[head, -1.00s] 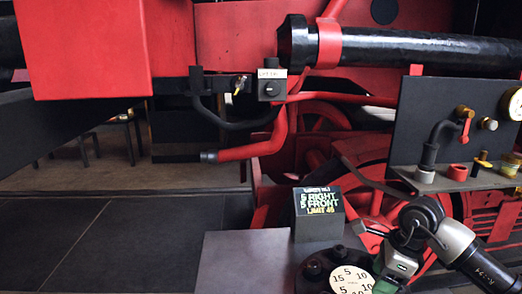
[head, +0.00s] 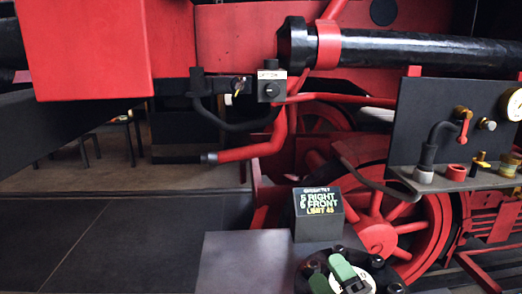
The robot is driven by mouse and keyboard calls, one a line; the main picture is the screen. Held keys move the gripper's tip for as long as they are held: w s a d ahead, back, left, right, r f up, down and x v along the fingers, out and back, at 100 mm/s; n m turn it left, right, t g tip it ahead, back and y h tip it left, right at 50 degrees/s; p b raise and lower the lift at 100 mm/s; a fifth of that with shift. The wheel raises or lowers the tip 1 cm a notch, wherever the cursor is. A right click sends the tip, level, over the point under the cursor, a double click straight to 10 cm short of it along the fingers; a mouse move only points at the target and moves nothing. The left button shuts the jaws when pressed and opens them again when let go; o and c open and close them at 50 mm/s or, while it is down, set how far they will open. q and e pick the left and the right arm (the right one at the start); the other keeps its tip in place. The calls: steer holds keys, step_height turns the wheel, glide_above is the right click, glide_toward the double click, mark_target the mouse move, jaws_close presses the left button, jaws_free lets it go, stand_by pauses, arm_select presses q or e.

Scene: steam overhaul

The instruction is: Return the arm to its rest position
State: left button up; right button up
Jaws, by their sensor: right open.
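My left gripper is not in view.
A black display box (head: 319,213) reading "RIGHT FRONT" stands on a grey bench top (head: 240,258). A dark panel with valves and gauge (head: 418,110) is at right. Red locomotive wheels (head: 385,215) are behind. The floor at left (head: 100,240) is clear.

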steer(key=s+d+f+m+g+h, duration=0.3)
steer(key=s+d+f+m+h, duration=0.15)
steer(key=f+m, duration=0.25)
steer(key=s+d+f+m+g+h, duration=0.35)
steer(key=f+m+h, duration=0.25)
steer(key=f+m, duration=0.2)
steer(key=s+f+m+g, duration=0.2)
steer(key=s+f+g, duration=0.25)
steer(key=s, duration=0.35)
steer(key=s+f+m+g, duration=0.2)
steer(key=s+f+g, duration=0.3)
steer(key=s, duration=0.4)
step_height(320, 180, down, 26)
steer(key=g, duration=0.2)
steer(key=s+d+f+g, duration=0.1)
steer(key=s+d+f, duration=0.1)
steer(key=s+f, duration=1.2)
steer(key=shift+s+d+f+y, duration=0.35)
steer(key=shift+s+d+f, duration=0.05)
steer(key=shift+s, duration=0.7)
